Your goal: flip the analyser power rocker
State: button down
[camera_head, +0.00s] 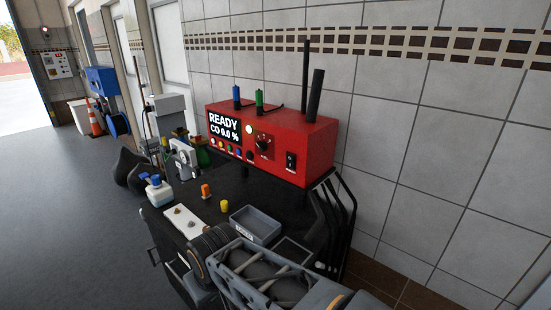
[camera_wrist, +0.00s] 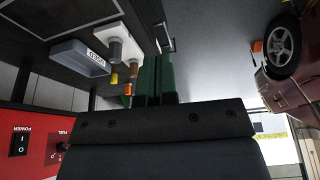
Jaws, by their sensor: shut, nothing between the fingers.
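The red analyser (camera_head: 312,142) stands on a black cart top against the tiled wall. Its screen (camera_head: 225,127) is lit and reads READY, CO 0.0 %. The black power rocker (camera_head: 291,161) is at the right end of its front face. The rocker (camera_wrist: 19,143) also shows at the lower left of the wrist view, upside down under its POWER label; which side is pressed is too small to tell. My gripper (camera_wrist: 156,98) is shut and empty, apart from the rocker, which lies off to its left in the wrist view. Its fingertips are hard to make out.
A round knob (camera_head: 264,144) sits left of the rocker. Black hoses (camera_head: 342,205) hang at the analyser's right. Open floor lies at left.

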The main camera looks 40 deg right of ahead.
aim_at(289, 158)
jog(key=shift+s, duration=0.1)
jog(key=w+d+r+h+b, duration=0.2)
jog(key=w+d+h+b, duration=0.2)
jog(key=d, duration=0.5)
jog(key=w+d+r+g+h+b, duration=0.1)
jog(key=w+d+r+h+b, duration=0.1)
jog(key=w+d+h+b, duration=0.2)
jog(key=w+d+r+n+g+h+b, duration=0.1)
jog(key=w+d+h+b, duration=0.3)
jog(key=w+d+h, duration=0.5)
jog(key=d+r+h, duration=0.1)
jog(key=d+h, duration=0.1)
jog(key=d, duration=0.3)
jog(key=shift+w+d, duration=0.2)
jog(key=shift+d, duration=0.05)
jog(key=d+p, duration=0.1)
jog(key=d, duration=0.3)
jog(key=d+r, duration=0.1)
jog(key=d, duration=0.4)
jog(key=w+d+p, duration=0.1)
jog(key=d, duration=0.4)
jog(key=shift+w+r+p, duration=0.1)
jog(key=shift+r+p, duration=0.25)
jog(key=shift+r, duration=0.05)
jog(key=shift+a, duration=0.1)
